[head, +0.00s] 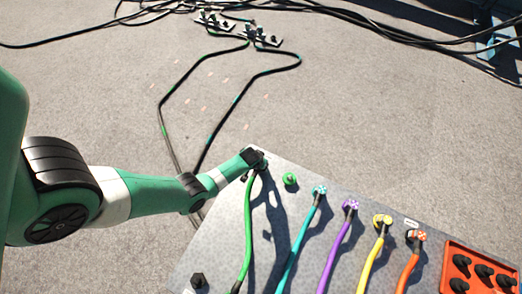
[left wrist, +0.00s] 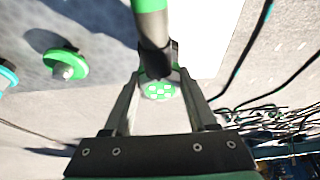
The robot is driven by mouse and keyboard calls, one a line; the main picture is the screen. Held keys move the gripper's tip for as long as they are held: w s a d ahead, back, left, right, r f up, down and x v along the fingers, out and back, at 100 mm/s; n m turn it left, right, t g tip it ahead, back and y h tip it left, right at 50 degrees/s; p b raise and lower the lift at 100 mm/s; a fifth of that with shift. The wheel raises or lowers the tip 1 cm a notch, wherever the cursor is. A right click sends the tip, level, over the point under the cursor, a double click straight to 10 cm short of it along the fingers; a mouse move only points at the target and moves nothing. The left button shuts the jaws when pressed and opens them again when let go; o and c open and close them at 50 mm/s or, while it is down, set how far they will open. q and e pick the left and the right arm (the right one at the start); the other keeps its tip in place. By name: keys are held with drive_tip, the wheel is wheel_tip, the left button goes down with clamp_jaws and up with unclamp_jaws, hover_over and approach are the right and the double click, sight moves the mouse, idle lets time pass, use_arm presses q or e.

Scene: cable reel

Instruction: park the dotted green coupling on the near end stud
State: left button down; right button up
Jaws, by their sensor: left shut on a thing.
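My left gripper (head: 257,158) is shut on the dotted green coupling (left wrist: 158,90), at the end of the thick green cable (head: 248,225). In the left wrist view, the coupling's dotted green face shows between the two fingers. The gripper holds it over the far left corner of the grey panel, apart from the green port (head: 290,180). That port is bare and also shows in the left wrist view (left wrist: 66,65). A black stud (head: 197,281) stands bare at the near left of the panel. My right gripper is not in view.
Teal (head: 319,190), purple (head: 350,205), yellow (head: 382,221) and orange (head: 416,236) couplings sit in a row on the panel, with cables running toward the near side. An orange tray (head: 449,262) holding black caps is at the right. Black cables lie on the floor beyond.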

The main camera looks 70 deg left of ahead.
use_arm(q)
drive_tip(key=shift+c, duration=0.6)
unclamp_jaws()
drive_tip(key=shift+r, duration=0.1)
drive_tip(key=p+v, duration=0.8)
drive_tip(key=v, duration=0.2)
drive_tip(key=shift+w+a+r+p, duration=0.1)
drive_tip(key=shift+r+p, duration=0.1)
drive_tip(key=shift+p, duration=0.2)
drive_tip(key=shift+s+d+r+p, duration=0.25)
drive_tip(key=shift+r+p, duration=0.25)
drive_tip(key=shift+p, duration=0.05)
